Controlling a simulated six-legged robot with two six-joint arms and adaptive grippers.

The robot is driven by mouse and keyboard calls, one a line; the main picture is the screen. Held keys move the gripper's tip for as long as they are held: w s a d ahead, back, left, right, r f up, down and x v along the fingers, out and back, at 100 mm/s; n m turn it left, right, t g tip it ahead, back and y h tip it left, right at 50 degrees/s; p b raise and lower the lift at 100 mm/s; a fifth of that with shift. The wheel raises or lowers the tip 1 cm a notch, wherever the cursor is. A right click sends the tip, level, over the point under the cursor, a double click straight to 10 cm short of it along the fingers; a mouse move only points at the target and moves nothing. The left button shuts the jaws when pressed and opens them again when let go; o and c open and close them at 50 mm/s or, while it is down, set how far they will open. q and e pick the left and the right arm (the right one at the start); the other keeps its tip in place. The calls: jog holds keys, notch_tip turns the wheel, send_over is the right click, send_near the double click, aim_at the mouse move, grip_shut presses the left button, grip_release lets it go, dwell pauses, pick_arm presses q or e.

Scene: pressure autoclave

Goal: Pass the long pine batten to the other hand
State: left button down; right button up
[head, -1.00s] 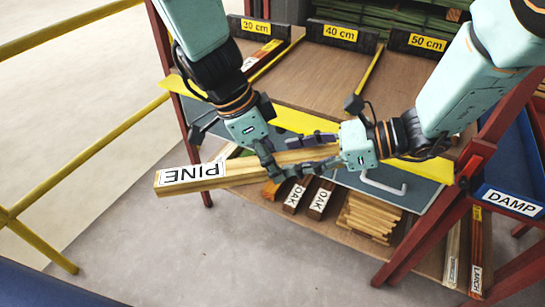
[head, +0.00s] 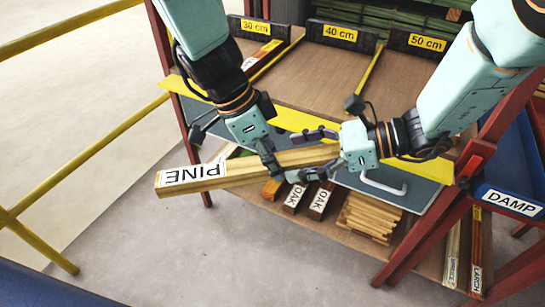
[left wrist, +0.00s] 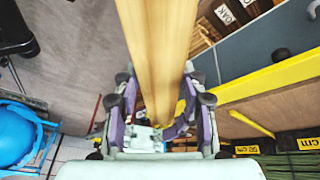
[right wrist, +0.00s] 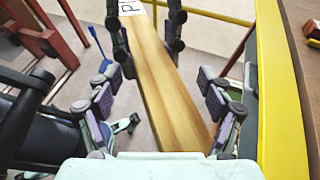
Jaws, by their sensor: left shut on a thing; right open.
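The long pine batten (head: 222,175) is a pale square bar with a PINE label near its left end. It is held in the air in front of the rack. My left gripper (head: 266,158) is shut on it around mid-length. My right gripper (head: 312,154) is open, its fingers on either side of the batten's right part. In the right wrist view the batten (right wrist: 165,85) runs between the spread fingers with gaps on both sides, and my left gripper's fingers (right wrist: 147,35) grip it farther along. In the left wrist view the batten (left wrist: 160,45) passes between my left fingers.
The rack's sloped bays are marked 30 cm (head: 256,26), 40 cm (head: 340,33) and 50 cm (head: 427,43). OAK pieces (head: 318,200) and a stack of sticks (head: 368,217) lie on the lower shelf. A blue DAMP bin (head: 510,202) stands right, a yellow railing (head: 85,135) left.

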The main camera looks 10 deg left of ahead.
jog(key=v, duration=1.2)
jog(key=s+d+f+n+h, duration=0.4)
jog(key=s+d+f+n, duration=0.1)
jog(key=s+f, duration=0.4)
jog(key=s+d+f+n+h, duration=0.5)
jog(key=s+d+f+n, duration=0.1)
jog(key=s+f, duration=0.4)
jog(key=s+d+f+n+t+h, duration=0.1)
jog(key=s+d+f+n+h, duration=0.3)
jog(key=s+f, duration=0.5)
jog(key=shift+s+d+f+n+h, duration=0.3)
jog(key=shift+d+f+n, duration=0.3)
jog(key=shift+d+n, duration=0.15)
